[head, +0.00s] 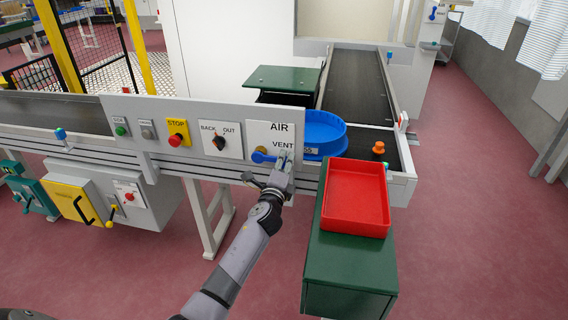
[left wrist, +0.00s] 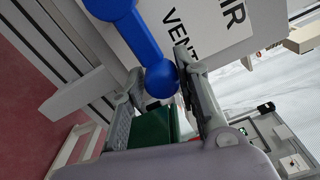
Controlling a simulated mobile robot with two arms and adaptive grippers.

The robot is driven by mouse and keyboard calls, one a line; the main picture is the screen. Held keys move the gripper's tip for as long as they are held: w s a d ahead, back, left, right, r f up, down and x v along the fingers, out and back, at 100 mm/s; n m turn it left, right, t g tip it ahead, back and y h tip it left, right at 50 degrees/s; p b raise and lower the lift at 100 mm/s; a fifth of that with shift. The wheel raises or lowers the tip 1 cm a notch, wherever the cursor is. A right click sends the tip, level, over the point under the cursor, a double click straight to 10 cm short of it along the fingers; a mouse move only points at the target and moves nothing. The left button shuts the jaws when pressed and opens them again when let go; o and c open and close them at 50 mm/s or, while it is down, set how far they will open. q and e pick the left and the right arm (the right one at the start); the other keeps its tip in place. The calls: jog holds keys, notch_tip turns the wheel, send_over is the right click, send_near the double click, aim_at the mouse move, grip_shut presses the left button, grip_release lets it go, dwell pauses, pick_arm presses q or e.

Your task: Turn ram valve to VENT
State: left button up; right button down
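The ram valve has a blue lever (head: 264,157) on a white plate (head: 262,132) marked AIR at the top and VENT at the right. The lever points right, just below the word VENT. In the left wrist view the blue lever (left wrist: 146,42) runs down to a round knob end. My left gripper (head: 285,160) is at the knob end, in front of the plate. Its fingers (left wrist: 160,85) are spread, one on each side of the knob; whether they touch it is hard to tell. My right gripper is not in view.
Left of the valve, the panel carries a BACK/OUT selector (head: 219,142) and a STOP button (head: 177,139). A blue round tray (head: 322,128) sits behind the panel. A red tray (head: 356,198) stands on a green cabinet (head: 348,262) to the right of my arm.

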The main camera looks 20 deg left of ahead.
pick_arm(q)
jog(key=o, duration=0.3)
jog(key=shift+o, duration=0.2)
jog(key=v, duration=1.2)
jog(key=shift+f, duration=0.1)
